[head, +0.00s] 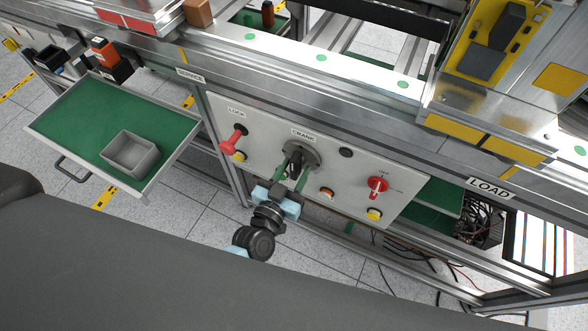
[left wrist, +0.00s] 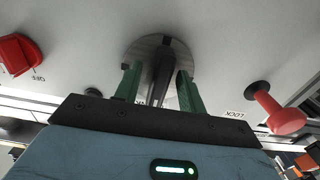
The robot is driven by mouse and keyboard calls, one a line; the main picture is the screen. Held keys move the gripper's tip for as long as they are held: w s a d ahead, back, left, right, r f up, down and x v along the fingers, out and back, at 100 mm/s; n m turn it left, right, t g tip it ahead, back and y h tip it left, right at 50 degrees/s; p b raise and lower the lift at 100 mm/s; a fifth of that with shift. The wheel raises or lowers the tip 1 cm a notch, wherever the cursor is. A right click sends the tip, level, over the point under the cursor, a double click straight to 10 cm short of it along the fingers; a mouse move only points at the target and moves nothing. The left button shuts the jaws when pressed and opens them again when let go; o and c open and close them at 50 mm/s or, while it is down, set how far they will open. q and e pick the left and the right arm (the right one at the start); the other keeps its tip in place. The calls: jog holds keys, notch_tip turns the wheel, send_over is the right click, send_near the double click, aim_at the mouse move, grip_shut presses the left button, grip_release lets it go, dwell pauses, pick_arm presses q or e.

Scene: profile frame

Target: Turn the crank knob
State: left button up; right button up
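The crank (head: 302,152) is a dark grey disc with a dark handle, mounted under the CRANK label on the pale front panel (head: 270,125). My left gripper (head: 290,172) is in front of it, its green fingers pointing at the panel. In the left wrist view the dark crank handle (left wrist: 164,65) stands between the two green fingers (left wrist: 160,88), one on each side. A gap shows between the handle and the left finger, so the gripper looks open around it. Contact on the right finger cannot be told. My right gripper is not in view.
A red LOCK knob (head: 233,139) sits left of the crank, and a red rotary switch (head: 377,187) sits right. Several small buttons share the panel. An open green drawer (head: 85,115) with a grey bin (head: 130,153) juts out at left. Cables (head: 455,260) hang at lower right.

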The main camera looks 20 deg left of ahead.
pick_arm(q)
jog(key=shift+w, duration=0.1)
jog(key=shift+c, duration=0.4)
grip_shut()
jog(key=shift+d+n, duration=0.1)
jog(key=shift+n, duration=0.2)
jog(key=n, duration=0.5)
jog(key=shift+d+n, duration=0.2)
jog(key=shift+n, duration=0.1)
jog(key=n, duration=0.3)
jog(key=shift+d+r, duration=0.15)
jog(key=shift+r+n+b, duration=0.1)
jog(key=shift+n+b, duration=0.35)
jog(key=shift+n, duration=1.45)
